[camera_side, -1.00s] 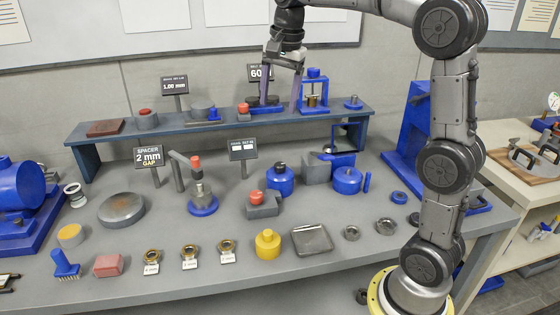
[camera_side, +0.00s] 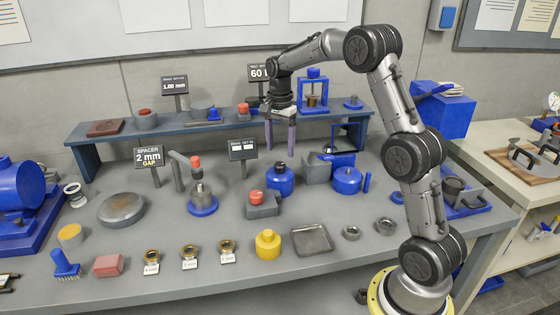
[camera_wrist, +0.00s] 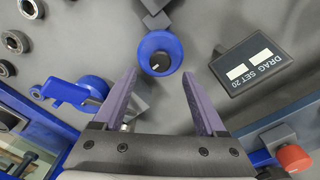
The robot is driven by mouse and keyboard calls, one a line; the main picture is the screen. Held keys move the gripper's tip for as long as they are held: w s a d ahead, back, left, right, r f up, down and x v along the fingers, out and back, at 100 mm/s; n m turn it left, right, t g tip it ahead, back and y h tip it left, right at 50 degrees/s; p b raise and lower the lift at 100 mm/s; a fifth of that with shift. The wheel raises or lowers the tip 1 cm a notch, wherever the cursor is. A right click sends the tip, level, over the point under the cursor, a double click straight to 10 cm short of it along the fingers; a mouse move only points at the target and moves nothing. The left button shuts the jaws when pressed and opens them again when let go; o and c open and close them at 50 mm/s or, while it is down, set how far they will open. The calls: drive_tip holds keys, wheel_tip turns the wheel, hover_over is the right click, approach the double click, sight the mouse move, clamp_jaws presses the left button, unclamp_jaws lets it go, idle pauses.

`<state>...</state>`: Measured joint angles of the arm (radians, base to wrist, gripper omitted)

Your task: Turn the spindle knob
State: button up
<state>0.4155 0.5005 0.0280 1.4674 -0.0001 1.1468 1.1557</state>
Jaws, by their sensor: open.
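A round blue body with a dark centre stands on the bench in the side view (camera_side: 280,180). In the wrist view the blue body (camera_wrist: 147,47) flares like a cup around a dark knob (camera_wrist: 160,62) with a white mark; it appears to be the spindle knob. My gripper (camera_side: 280,150) points down above and behind it, its purple fingers in front of the shelf. In the wrist view my gripper (camera_wrist: 159,74) is open and empty, and the knob lies centred just beyond its fingertips. Nothing is between the fingers. The exact height gap cannot be told.
A raised shelf (camera_side: 190,124) with several parts is behind my fingers. A blue pot (camera_side: 346,181) stands to the right, and a grey block with a red top (camera_side: 263,209) is in front.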

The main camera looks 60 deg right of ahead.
sight(280, 164)
drive_tip(key=shift+f, duration=2.75)
drive_tip(key=shift+c, duration=0.3)
clamp_jaws()
